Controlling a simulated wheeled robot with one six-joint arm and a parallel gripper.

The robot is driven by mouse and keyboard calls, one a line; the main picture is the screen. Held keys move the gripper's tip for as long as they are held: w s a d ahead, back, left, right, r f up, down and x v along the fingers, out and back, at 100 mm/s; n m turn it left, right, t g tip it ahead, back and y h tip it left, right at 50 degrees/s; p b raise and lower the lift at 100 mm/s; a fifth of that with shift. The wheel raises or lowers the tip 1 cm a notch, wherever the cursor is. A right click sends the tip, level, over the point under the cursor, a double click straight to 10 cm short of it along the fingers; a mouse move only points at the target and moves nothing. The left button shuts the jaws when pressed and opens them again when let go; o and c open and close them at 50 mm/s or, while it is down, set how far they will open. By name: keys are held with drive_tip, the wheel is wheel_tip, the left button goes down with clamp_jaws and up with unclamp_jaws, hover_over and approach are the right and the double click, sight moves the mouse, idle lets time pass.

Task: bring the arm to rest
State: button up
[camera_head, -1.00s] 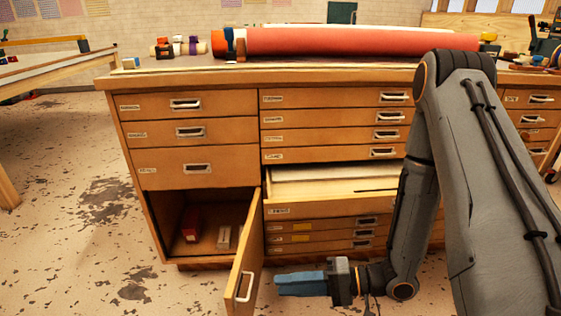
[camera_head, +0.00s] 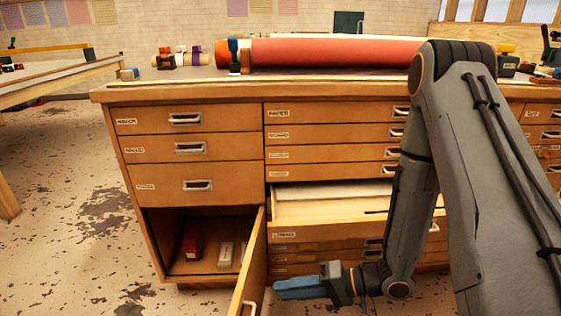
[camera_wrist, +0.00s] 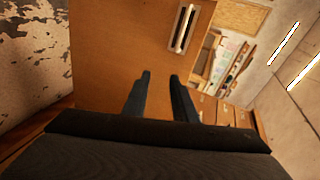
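My gripper (camera_head: 276,289), with blue fingers, is low in front of the cabinet, just right of the open lower door (camera_head: 254,265). In the wrist view the two dark fingers of my gripper (camera_wrist: 160,77) stand apart with nothing between them. Beyond them is a wooden panel (camera_wrist: 120,45) with a metal handle (camera_wrist: 182,28). My arm is bent, with its elbow high at the right and its forearm hanging down in front of the cabinet.
The open compartment holds a red object (camera_head: 192,242) and a pale block (camera_head: 226,254). A drawer (camera_head: 345,208) above the gripper is pulled out. A long red roll (camera_head: 330,52) lies on the cabinet top. Bare floor (camera_head: 75,240) is clear at the left.

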drive_tip(key=w+d+r+n+t+h, duration=0.1)
drive_tip(key=w+r+n+t+h, duration=0.2)
drive_tip(key=w+h, duration=0.55)
wheel_tip(320, 180, up, 6)
drive_tip(key=s+d+h, duration=0.2)
drive_tip(key=h, duration=0.1)
drive_tip(key=s+r+n+g+h+p, duration=0.1)
drive_tip(key=s+r+g, duration=0.2)
drive_tip(key=s+r, duration=0.55)
drive_tip(key=s+r+n+g+h, duration=0.15)
drive_tip(key=s+r, duration=0.35)
drive_tip(key=s, duration=0.6)
drive_tip(key=d+r+m+p, duration=0.5)
drive_tip(key=d+r+p, duration=0.9)
drive_tip(key=p, duration=0.8)
wheel_tip(320, 180, up, 2)
drive_tip(key=shift+s+r, duration=0.15)
drive_tip(key=shift+s, duration=0.05)
